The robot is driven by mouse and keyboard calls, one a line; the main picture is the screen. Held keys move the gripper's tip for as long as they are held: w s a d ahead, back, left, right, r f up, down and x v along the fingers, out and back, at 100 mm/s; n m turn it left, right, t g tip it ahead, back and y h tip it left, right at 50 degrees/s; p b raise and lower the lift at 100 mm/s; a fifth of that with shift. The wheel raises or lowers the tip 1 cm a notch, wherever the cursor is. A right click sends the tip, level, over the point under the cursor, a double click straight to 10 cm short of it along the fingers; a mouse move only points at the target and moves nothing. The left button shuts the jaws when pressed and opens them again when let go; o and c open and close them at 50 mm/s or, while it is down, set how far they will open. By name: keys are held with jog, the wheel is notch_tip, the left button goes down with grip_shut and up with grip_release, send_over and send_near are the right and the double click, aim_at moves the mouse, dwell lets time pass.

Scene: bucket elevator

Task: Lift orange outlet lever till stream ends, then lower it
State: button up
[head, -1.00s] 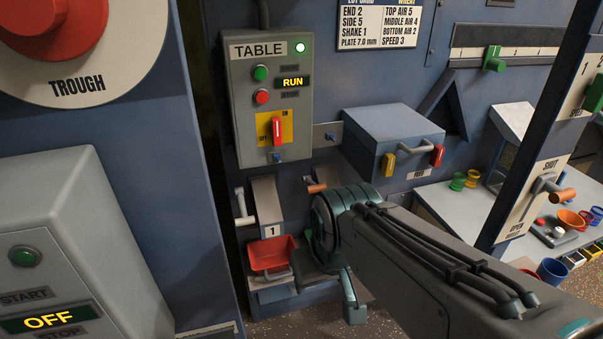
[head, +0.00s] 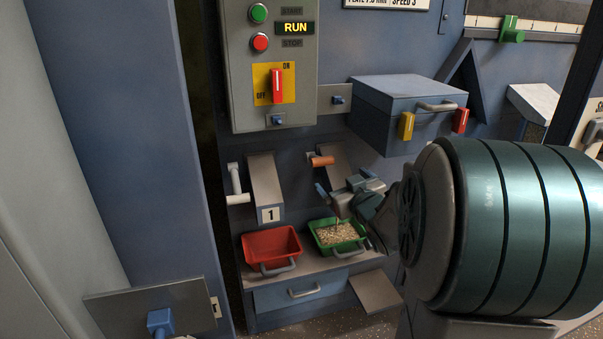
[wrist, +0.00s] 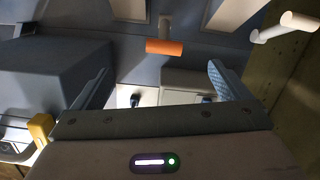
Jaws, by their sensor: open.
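The orange outlet lever (head: 321,161) sticks out beside the right-hand chute (head: 336,158) on the blue machine. It also shows in the wrist view (wrist: 164,47), centred ahead of the space between my fingers. My gripper (head: 343,187) is open and empty, just below the lever and apart from it in the head view. In the wrist view, my fingers (wrist: 158,78) are spread wide. A thin grain stream (head: 338,224) seems to fall into the green tray (head: 316,237), which holds a heap of grain (head: 336,234). My gripper partly hides the chute mouth.
A white lever (head: 236,184) and chute 1 (head: 265,180) stand left, above an empty-looking red tray (head: 268,243). A blue box (head: 400,95) with yellow and red handles overhangs at right. The control panel (head: 240,90) shows RUN. A blue drawer (head: 290,290) lies below.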

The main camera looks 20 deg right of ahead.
aim_at(321, 161)
jog(key=shift+n+t+y, duration=0.3)
jog(key=shift+t+y, duration=0.4)
jog(key=w, duration=0.4)
jog(key=w+f, duration=0.1)
jog(key=w, duration=0.4)
jog(key=w+b, duration=0.1)
jog(key=w, duration=0.4)
jog(key=shift+w+a+f, duration=0.1)
jog(key=shift+a+f, duration=0.05)
jog(key=shift+a, duration=0.05)
